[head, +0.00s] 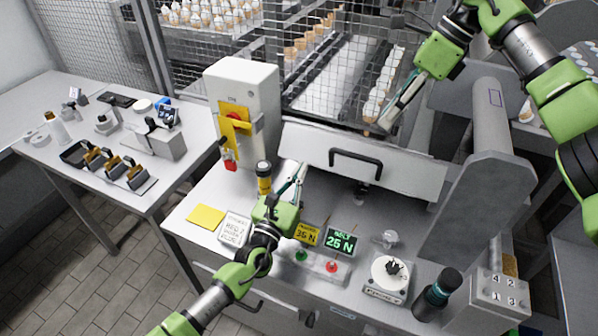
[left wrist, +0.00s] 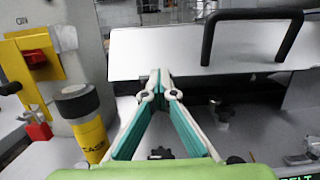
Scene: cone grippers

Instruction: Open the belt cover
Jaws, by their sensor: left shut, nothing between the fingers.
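The belt cover (head: 310,143) is a pale, tilted panel at the back of the workbench, with a black bar handle (head: 356,155) on its face. In the left wrist view, the cover (left wrist: 150,48) and handle (left wrist: 252,14) are ahead, with the handle up and to the right. My left gripper (head: 300,166) is shut and empty, its tips in front of the cover's left part and left of the handle. My right gripper (head: 384,124) hangs near the cover's upper right edge; its fingers are seen edge-on, so its opening is unclear.
A white box with a yellow switch plate (head: 235,122) and red padlock (head: 230,160) stands left of the cover. A yellow-black cylinder (head: 264,178) stands near my left gripper. A black knob (head: 361,186) sits below the handle. Displays (head: 341,242) and buttons line the front.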

